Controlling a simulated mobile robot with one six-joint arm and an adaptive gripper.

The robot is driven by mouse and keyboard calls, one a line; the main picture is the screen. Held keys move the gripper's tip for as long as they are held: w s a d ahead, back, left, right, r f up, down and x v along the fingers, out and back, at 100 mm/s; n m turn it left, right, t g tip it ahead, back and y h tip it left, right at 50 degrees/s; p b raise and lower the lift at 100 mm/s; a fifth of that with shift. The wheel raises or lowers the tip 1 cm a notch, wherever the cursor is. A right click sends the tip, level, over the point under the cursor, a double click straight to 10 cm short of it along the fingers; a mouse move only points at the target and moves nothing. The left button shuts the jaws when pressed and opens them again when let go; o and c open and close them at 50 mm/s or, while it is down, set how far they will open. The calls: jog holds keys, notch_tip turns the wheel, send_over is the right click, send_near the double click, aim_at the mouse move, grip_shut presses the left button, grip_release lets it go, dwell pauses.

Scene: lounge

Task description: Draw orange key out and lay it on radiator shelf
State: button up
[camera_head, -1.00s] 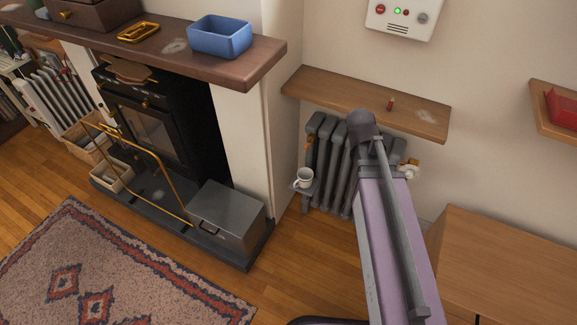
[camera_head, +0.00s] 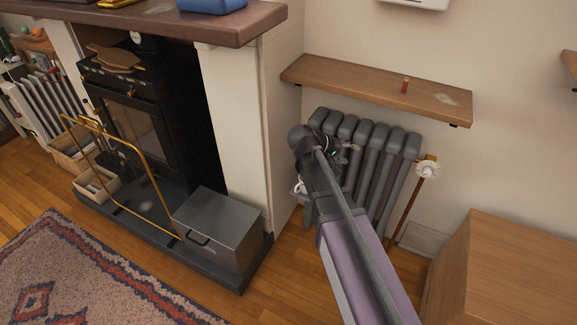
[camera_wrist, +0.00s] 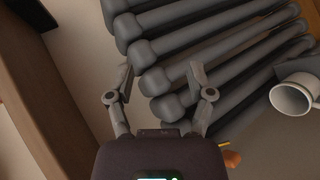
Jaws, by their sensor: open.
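The orange key (camera_wrist: 232,158) shows as a small orange piece at the lower right of the wrist view, beside my gripper's body and partly hidden by it. A thin yellow stem sits by it; I cannot tell what it is seated in. In the head view my arm hides it. My gripper (camera_wrist: 161,76) is open and empty, its fingers apart over the grey radiator's columns, with the key off to their right. The radiator shelf (camera_head: 350,88) is a wooden wall board above the grey radiator (camera_head: 387,165).
A small red item (camera_head: 405,86) and a pale smudge lie on the shelf; the board's left part is clear. A white mug (camera_wrist: 292,97) is at the right of the wrist view. A valve (camera_head: 428,169) is at the radiator's right, a wooden cabinet (camera_head: 510,265) nearer.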

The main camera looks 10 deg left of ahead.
jog(key=w+a+f+n+t+h+b, duration=0.1)
jog(key=w+a+f+t+h+b, duration=0.1)
jog(key=a+b, duration=0.7)
jog(key=w+a+f+n+t+h+b, duration=0.2)
jog(key=w+a+f+t+b, duration=0.2)
jog(key=a+b, duration=0.5)
jog(key=shift+a+f+t+h+b, duration=0.3)
jog(key=shift+a+f+t+h, duration=0.1)
jog(key=shift+a+f+t, duration=0.45)
jog(key=shift+w+d+r, duration=0.15)
jog(key=shift+w+d, duration=0.05)
jog(key=shift+d, duration=0.15)
jog(key=shift+p+x, duration=0.65)
jog(key=shift+x, duration=3.65)
grip_shut()
